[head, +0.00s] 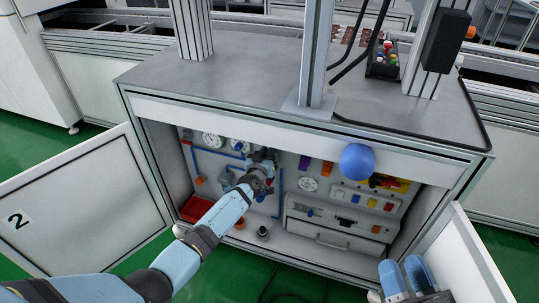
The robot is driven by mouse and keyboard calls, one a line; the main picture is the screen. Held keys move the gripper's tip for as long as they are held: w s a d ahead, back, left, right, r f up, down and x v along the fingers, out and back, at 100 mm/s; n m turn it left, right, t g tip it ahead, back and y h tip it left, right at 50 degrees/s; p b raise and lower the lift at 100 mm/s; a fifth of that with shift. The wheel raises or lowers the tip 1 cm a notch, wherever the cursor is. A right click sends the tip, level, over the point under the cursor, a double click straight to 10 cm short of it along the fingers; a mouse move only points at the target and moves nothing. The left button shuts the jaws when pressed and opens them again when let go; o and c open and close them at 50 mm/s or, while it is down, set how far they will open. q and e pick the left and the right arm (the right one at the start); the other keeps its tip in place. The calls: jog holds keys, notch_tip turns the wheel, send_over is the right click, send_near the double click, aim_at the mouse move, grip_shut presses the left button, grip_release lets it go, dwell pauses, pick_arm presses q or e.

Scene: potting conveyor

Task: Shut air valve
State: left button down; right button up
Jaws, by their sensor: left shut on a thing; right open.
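An open cabinet under the grey worktop shows a back panel with gauges, blue pipes and fittings. My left gripper (263,163) reaches into the cabinet and is shut on a small part among the blue pipes, right of the round gauges. This looks like the air valve's handle, but the gripper and wrist hide most of it, so I cannot tell how it is turned. My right gripper (405,275) is open and empty at the bottom right, outside the cabinet near the right door.
The left door (85,205), marked 2, and the right door (468,262) stand open. A blue ball (356,161) shows before the cabinet's top edge. A red bin (196,208) and a grey drawer unit (330,232) are inside. A yellow plate (399,185) is on the right.

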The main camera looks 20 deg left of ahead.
pick_arm(q)
jog(key=shift+a+f+n, duration=0.2)
jog(key=shift+n, duration=0.3)
jog(key=shift+a+f+n+b, duration=0.1)
jog(key=shift+a+n+b, duration=0.05)
jog(key=shift+n+b, duration=0.25)
jog(key=shift+a+f+n+b, duration=0.6)
jog(key=shift+n+b, duration=0.75)
jog(key=shift+n, duration=0.9)
jog(key=shift+a+f+n+b, duration=0.4)
jog(key=shift+f+n+b, duration=0.7)
jog(key=shift+n, duration=1.2)
jog(key=shift+a+f+n+b, duration=0.5)
jog(key=shift+n+b, duration=1.1)
jog(key=shift+n, duration=0.65)
pick_arm(e)
notch_tip(320, 180, down, 10)
jog(key=w+n+g, duration=0.1)
jog(key=n+g, duration=0.1)
jog(key=g, duration=0.1)
jog(key=shift+w+a+r, duration=0.15)
jog(key=shift+w+r, duration=0.05)
jog(key=shift+w+r+n, duration=0.1)
jog(key=shift+r+n, duration=0.05)
jog(key=shift+n, duration=0.15)
pick_arm(q)
jog(key=c, duration=1.1)
grip_release()
jog(key=shift+r, duration=0.1)
